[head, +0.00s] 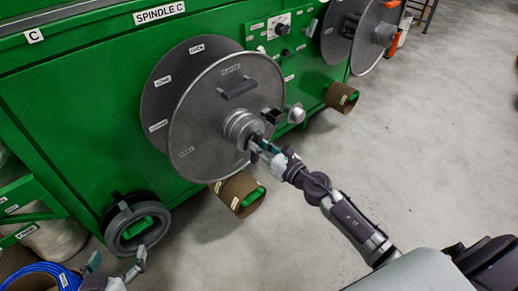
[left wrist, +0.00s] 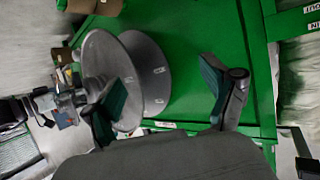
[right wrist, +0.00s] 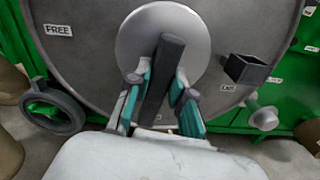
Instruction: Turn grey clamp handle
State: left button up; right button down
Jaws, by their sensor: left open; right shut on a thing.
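The grey clamp handle (right wrist: 167,65) is a dark bar across the round light-grey hub (right wrist: 132,38) in the right wrist view. It stands nearly upright there, leaning slightly right at its top. My right gripper (right wrist: 160,92) is shut on it, with one teal finger pad on each side. In the head view, my right gripper (head: 262,147) is at the hub (head: 238,128) of the large grey disc (head: 205,118) under the SPINDLE C sign; the fingers mostly hide the handle there. My left gripper (head: 117,264) is open and empty at the lower left, also in the left wrist view (left wrist: 163,85).
A blue cable coil (head: 42,272) lies at the lower left, near my left gripper. A dark ring with a green centre (head: 137,222) and a brown tube (head: 240,193) sit low on the green machine (head: 75,95). The grey floor (head: 440,130) at right is clear.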

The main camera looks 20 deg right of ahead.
pick_arm(q)
jog(key=shift+w+d+r+t+h, duration=0.2)
jog(key=shift+w+r+t, duration=0.25)
jog(key=shift+r, duration=0.3)
jog(key=shift+w+d+r+t+h, duration=0.1)
jog(key=shift+w+d+r+t, duration=0.2)
jog(key=shift+r+t, duration=0.35)
pick_arm(e)
jog(key=shift+d+f+n, duration=0.1)
jog(key=shift+n, duration=0.9)
pick_arm(q)
jog(key=shift+r, duration=0.1)
pick_arm(e)
jog(key=c, duration=1)
grip_release()
jog(key=shift+s, duration=0.1)
jog(key=v, duration=1.2)
